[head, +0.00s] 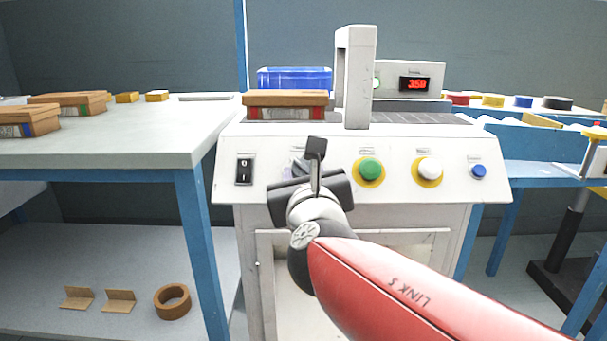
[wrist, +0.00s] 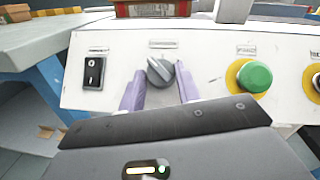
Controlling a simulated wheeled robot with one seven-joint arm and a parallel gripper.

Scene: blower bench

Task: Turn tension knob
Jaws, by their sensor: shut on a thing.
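The tension knob (wrist: 160,70) is a grey round knob with a raised grip bar, on the white sloping front panel of the machine (wrist: 205,65). Its bar looks tilted in the wrist view. My gripper (wrist: 161,80) has its two pale purple fingers on either side of the knob, shut on it. In the head view my gripper (head: 308,168) is in front of the panel and hides most of the knob (head: 299,165). The small label above the knob is too blurred to read.
A black rocker switch (head: 244,170) is left of the knob. A green button (head: 370,170), a white button (head: 429,170) and a blue button (head: 479,171) are to its right. A box (head: 285,105) and a red display (head: 415,84) are above. A white table (head: 130,140) stands left.

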